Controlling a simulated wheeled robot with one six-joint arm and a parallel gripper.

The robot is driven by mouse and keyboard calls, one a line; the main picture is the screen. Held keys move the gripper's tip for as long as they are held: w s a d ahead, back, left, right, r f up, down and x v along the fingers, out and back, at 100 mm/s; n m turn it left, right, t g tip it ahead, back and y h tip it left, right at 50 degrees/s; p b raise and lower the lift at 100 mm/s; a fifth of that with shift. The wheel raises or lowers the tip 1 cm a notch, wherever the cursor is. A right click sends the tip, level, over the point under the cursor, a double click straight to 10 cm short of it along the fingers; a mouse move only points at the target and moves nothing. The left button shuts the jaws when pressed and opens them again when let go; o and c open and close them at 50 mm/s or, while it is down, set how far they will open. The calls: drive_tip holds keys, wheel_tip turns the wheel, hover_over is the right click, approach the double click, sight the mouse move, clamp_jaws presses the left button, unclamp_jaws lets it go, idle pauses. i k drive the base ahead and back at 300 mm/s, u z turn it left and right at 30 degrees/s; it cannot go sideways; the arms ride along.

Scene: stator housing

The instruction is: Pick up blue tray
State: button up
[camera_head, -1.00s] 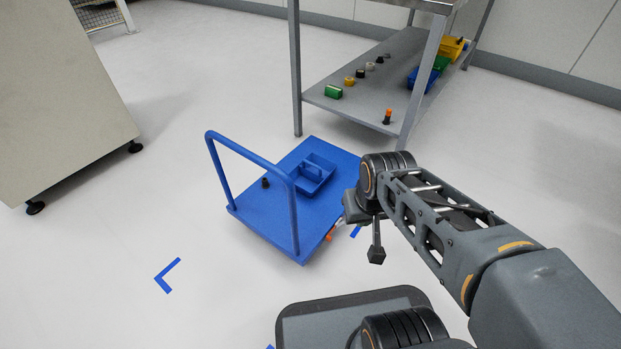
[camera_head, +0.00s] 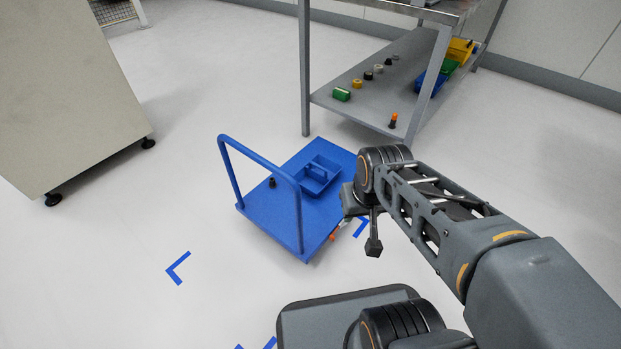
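The blue tray (camera_head: 333,184) is a small open box with inner compartments. It sits on the flat deck of a blue push cart (camera_head: 262,215), toward the cart's right side. My gripper (camera_head: 373,247) hangs at the end of my arm, to the right of the cart and apart from the tray. Its fingers are too small and dark to tell open from shut, and nothing is clearly seen held in it.
The cart's handle (camera_head: 231,172) rises on its left side. A small dark item (camera_head: 272,183) is on the deck. A metal table (camera_head: 366,100) with parts and bins on its shelf stands behind. A beige cabinet (camera_head: 60,95) stands left. Floor on the left is clear.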

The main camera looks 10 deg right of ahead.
sight(314, 177)
drive_tip(key=u, duration=2.2)
drive_tip(key=i, duration=2.05)
drive_tip(key=z, duration=3.45)
drive_tip(key=i, duration=0.5)
drive_tip(key=u, duration=0.05)
